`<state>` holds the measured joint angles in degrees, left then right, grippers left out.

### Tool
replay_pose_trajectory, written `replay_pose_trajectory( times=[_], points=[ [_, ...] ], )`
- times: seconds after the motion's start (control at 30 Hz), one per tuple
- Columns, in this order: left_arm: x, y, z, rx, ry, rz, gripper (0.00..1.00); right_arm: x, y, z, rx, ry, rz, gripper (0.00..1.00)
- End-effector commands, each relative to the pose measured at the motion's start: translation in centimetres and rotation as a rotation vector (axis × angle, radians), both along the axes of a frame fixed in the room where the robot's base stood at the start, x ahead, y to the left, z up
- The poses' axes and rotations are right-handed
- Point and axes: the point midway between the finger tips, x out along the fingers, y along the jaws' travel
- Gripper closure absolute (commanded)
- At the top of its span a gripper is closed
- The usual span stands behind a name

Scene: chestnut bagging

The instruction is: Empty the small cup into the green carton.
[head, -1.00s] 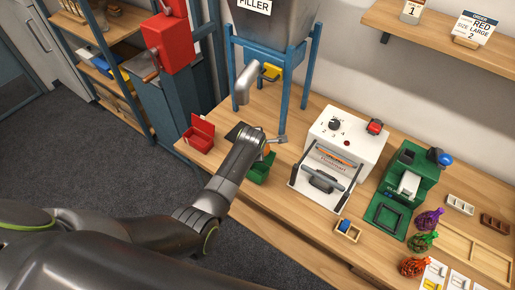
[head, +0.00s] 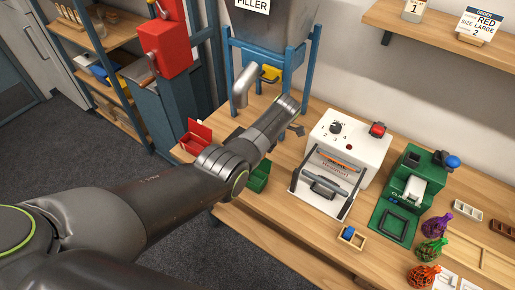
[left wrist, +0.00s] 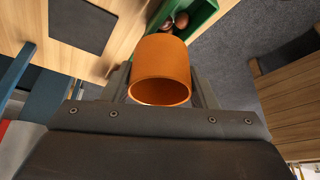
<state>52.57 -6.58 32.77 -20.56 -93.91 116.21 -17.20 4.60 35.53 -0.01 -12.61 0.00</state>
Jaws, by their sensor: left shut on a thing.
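An orange small cup (left wrist: 161,68) is gripped between the two fingers of my left gripper (left wrist: 162,85) in the left wrist view. The rim I can see shows a dark hollow; whether anything is inside I cannot tell. The cup is hidden behind my arm in the head view. There, a fingertip of my left gripper (head: 296,130) shows beyond the arm, above the bench. The green carton (head: 261,178) is on the bench, partly covered by my forearm. In the wrist view the green carton (left wrist: 204,16) is apart from the cup, with brown chestnuts inside. My right gripper is not in view.
An open red box (head: 196,137) stands left of the arm. A dark flat pad (left wrist: 83,24) lies on the bench. The filler's blue legs (head: 306,75) stand behind. A white sealing machine (head: 341,150) and a green device (head: 413,185) are to the right.

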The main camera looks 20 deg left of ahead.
Motion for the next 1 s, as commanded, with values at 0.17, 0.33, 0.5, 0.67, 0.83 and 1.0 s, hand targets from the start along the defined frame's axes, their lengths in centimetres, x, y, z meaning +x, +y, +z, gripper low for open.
replay_pose_trajectory(
  times=[0.17, 0.33, 0.5, 0.67, 0.83, 1.0],
  points=[
    [-1.0, -0.3, 2.1, -0.001, 0.0, -0.001, 0.91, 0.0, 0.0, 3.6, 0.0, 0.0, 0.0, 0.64],
    [-2.0, -0.6, 2.7, -0.002, -0.004, 0.0, 0.91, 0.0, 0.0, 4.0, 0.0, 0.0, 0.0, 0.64],
    [-3.2, -0.9, 4.0, -0.002, -0.004, -0.001, 0.91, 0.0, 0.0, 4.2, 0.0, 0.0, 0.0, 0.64],
    [-4.4, -1.2, 5.5, -0.003, -0.004, 0.0, 0.91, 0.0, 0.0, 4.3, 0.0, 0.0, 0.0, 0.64],
    [-5.4, -1.4, 6.6, -0.003, -0.003, -0.001, 0.91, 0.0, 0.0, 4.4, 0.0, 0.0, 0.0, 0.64],
    [-5.6, -1.4, 6.8, -0.002, -0.001, 0.0, 0.91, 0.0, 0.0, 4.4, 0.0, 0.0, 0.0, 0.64]
  ],
)
